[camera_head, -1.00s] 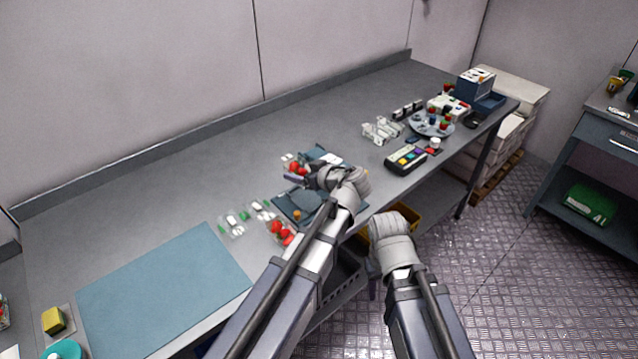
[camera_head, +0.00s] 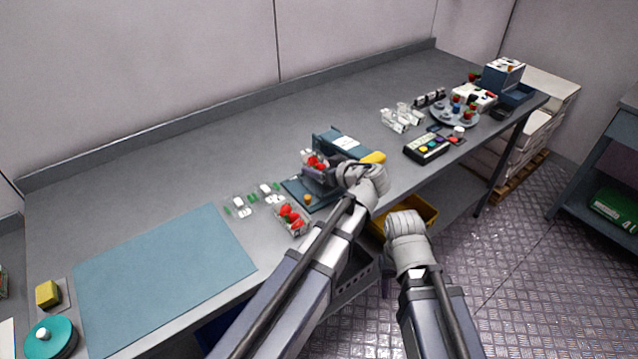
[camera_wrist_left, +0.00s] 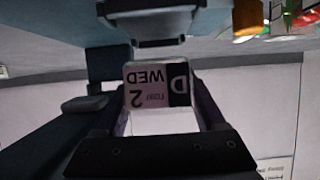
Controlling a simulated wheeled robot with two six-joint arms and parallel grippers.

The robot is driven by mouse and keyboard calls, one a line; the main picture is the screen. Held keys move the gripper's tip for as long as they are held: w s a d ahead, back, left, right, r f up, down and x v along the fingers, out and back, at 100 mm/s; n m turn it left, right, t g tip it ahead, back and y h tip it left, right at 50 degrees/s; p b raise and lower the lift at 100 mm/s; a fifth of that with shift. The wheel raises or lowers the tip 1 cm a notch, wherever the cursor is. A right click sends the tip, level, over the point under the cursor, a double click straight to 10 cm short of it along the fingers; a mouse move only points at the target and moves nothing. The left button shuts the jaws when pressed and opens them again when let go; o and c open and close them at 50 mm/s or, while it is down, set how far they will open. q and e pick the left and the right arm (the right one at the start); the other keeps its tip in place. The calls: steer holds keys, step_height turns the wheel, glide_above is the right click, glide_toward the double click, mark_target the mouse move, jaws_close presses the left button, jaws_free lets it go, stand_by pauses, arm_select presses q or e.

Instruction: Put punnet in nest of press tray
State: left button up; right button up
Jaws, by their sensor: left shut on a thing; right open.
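My left gripper (camera_head: 318,174) is shut on a clear punnet (camera_head: 312,160) with red strawberries, at the dark teal press. In the left wrist view the punnet's label (camera_wrist_left: 157,88), reading "WED 2" and "D" upside down, shows between the fingers. The press tray (camera_head: 297,187) is a dark teal plate in front of the press body (camera_head: 336,143). The held punnet appears above or at the tray's back part; the arm hides the nest, so I cannot tell whether they touch. My right gripper (camera_head: 405,222) is apart, beyond the bench's front edge, its fingers mostly hidden.
Another strawberry punnet (camera_head: 290,219) and small clear packs (camera_head: 240,208) stand left of the tray. A blue mat (camera_head: 165,270) lies at the left. A button box (camera_head: 428,147) and white racks (camera_head: 402,118) stand right. A yellow bin (camera_head: 425,210) is below the front edge.

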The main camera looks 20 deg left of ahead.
arm_select(q)
steer(key=shift+f+b, duration=1.8)
steer(key=shift+b, duration=0.05)
steer(key=shift+f, duration=0.15)
steer(key=o, duration=1.4)
